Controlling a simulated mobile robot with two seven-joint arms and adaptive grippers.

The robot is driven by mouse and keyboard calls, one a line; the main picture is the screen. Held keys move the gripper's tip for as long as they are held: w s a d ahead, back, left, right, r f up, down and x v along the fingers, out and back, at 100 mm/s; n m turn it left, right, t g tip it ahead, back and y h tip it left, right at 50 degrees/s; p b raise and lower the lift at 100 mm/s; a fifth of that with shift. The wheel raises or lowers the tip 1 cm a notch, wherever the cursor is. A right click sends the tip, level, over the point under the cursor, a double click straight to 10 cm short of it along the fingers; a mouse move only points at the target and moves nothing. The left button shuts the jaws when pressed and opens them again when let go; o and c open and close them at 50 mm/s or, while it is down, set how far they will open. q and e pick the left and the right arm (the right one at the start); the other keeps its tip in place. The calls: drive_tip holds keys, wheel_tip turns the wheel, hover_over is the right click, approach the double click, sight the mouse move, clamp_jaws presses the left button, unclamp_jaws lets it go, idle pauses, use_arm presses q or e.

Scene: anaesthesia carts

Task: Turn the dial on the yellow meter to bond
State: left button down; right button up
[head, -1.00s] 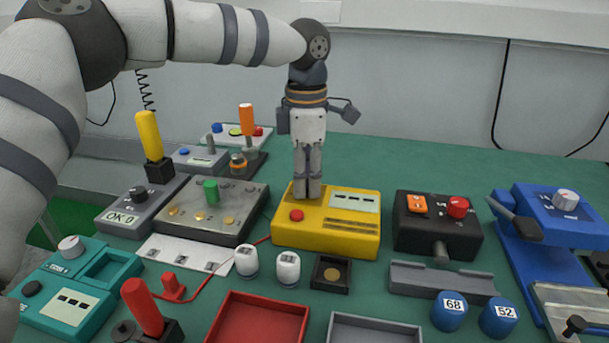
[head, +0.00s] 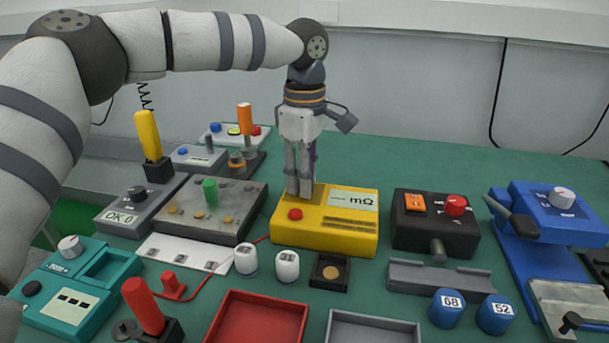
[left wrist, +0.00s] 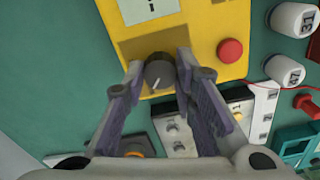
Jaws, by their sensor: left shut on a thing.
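The yellow meter (head: 343,236) stands in the middle of the table, with a red button and a display reading "mΩ" (head: 354,199). In the left wrist view the meter (left wrist: 202,22) fills the top, and its dark dial (left wrist: 159,72) with a pale pointer line sits between my left fingers. My left gripper (head: 300,190) points straight down at the meter's back left and is shut on the dial; it also shows in the left wrist view (left wrist: 160,76). In the head view the fingers hide the dial. The dial's markings are not readable. My right gripper is not in view.
A grey box with a green knob (head: 210,190) stands close on the left, a black box (head: 436,234) on the right. White cylinders (head: 287,266), a small black tray (head: 331,272) and a red tray (head: 264,312) lie in front. The table behind the meter is clear.

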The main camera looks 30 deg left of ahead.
use_arm(q)
drive_tip(key=shift+f, duration=0.2)
drive_tip(key=c, duration=1.3)
unclamp_jaws()
drive_tip(key=shift+r, duration=0.1)
drive_tip(key=shift+r, duration=0.1)
wheel_tip(320, 180, up, 12)
